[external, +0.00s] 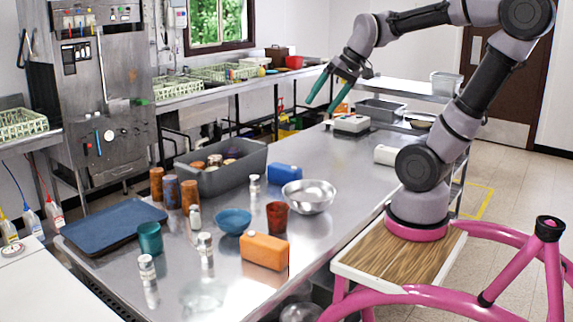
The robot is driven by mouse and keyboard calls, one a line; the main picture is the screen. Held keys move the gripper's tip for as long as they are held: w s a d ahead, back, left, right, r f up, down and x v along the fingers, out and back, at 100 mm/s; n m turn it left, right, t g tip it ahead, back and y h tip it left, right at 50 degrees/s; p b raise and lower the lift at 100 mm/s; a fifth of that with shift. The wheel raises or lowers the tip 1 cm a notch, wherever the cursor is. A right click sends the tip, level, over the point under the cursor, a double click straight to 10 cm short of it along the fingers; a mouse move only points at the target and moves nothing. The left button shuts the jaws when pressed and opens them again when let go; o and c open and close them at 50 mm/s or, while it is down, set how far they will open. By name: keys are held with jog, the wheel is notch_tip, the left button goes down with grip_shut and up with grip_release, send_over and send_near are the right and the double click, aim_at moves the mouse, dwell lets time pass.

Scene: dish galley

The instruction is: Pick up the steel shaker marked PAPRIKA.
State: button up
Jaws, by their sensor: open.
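Several small steel shakers stand upright on the steel table (330,185). One shaker (147,268) is at the near left, one (205,244) is right of it, one (194,217) is farther back, and one (254,183) is beside the grey tub. Their labels are too small to read, so I cannot tell which is marked PAPRIKA. My gripper (319,107) has teal fingers, open and empty. It is raised near the far end of the table, well away from the shakers.
Around the shakers are a teal cup (150,238), blue bowl (233,222), orange block (264,251), red cup (277,216), steel bowl (309,196), blue block (285,173), blue trays (113,225) and grey tub (240,169). Brown-orange tumblers (189,195) stand close behind.

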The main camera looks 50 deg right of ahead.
jog(key=w+f+m+g+y, duration=0.25)
jog(key=w+f+m, duration=0.25)
jog(key=w, duration=0.6)
jog(key=m+t+y, duration=0.2)
jog(key=m+y, duration=0.3)
jog(key=m, duration=0.4)
send_over(255, 187)
jog(key=s, duration=0.7)
notch_tip(255, 187, down, 17)
jog(key=w+d+f+m+t, duration=0.1)
jog(key=d+f+m, duration=0.1)
jog(key=f, duration=0.2)
jog(key=w+d+f+m+t, duration=0.1)
jog(key=d+f+m, duration=0.1)
jog(key=f, duration=0.3)
jog(key=w+d+f+m+t, duration=0.1)
jog(key=w+d+f, duration=0.1)
jog(key=d+f, duration=0.1)
jog(key=shift+w+f+m, duration=0.1)
jog(key=shift+f+m, duration=0.3)
jog(key=shift+f, duration=0.45)
jog(key=x, duration=1)
jog(key=shift+w+a+f, duration=0.1)
jog(key=shift+w+a, duration=0.1)
jog(key=shift+a, duration=0.05)
jog(key=shift+t, duration=0.25)
grip_shut()
